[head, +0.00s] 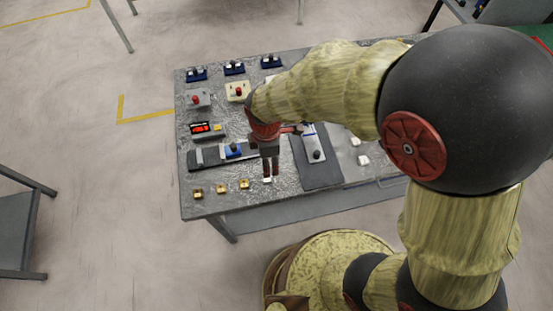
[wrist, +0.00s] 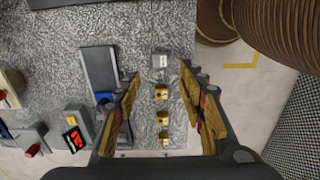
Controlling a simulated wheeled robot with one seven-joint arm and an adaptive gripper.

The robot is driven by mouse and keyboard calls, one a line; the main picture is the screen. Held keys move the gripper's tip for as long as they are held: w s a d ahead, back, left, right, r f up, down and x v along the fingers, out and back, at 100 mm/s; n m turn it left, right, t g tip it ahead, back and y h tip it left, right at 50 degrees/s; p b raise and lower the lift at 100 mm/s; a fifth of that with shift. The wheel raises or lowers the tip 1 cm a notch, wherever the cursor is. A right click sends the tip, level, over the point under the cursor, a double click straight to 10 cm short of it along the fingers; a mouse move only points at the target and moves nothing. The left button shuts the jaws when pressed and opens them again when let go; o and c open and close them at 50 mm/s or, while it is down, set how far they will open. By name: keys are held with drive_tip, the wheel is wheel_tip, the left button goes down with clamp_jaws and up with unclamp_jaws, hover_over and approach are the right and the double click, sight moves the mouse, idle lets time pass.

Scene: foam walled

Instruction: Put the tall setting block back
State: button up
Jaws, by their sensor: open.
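My gripper (head: 269,173) is open above the front part of the metal-topped table. In the wrist view, its fingertips (wrist: 160,74) stand apart over a row of small blocks, with nothing held. A pale grey block (wrist: 159,61) lies at the far end of that row; in the head view it shows just below the fingers (head: 267,181). Several small gold blocks (head: 220,189) make up the rest of the row; one is nearest the grey block (wrist: 161,92). I cannot tell heights, so I cannot say which is the tall setting block.
A dark mat (head: 318,174) with a pale tool is right of my gripper. A dark rail (head: 211,159) with a blue piece lies left. A device with a red display (head: 201,128), button boxes (head: 197,98) and blue-based pieces (head: 234,68) stand behind. Two white pieces (head: 363,160) lie right.

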drive_tip(key=w+d+r+m+t, duration=0.1)
drive_tip(key=d+r+m+t, duration=0.1)
drive_tip(key=d+r+m, duration=0.95)
drive_tip(key=s+d+r+m+t, duration=0.1)
drive_tip(key=s+d+r+m, duration=0.3)
drive_tip(key=r, duration=0.3)
drive_tip(key=s+d+r+m+t, duration=0.2)
drive_tip(key=s+d+r+m, duration=0.2)
drive_tip(key=d+r+m, duration=0.1)
drive_tip(key=shift+s+d+r+t, duration=0.3)
drive_tip(key=shift+s+d+r, duration=0.1)
drive_tip(key=shift+d+r, duration=0.4)
drive_tip(key=shift+a, duration=0.1)
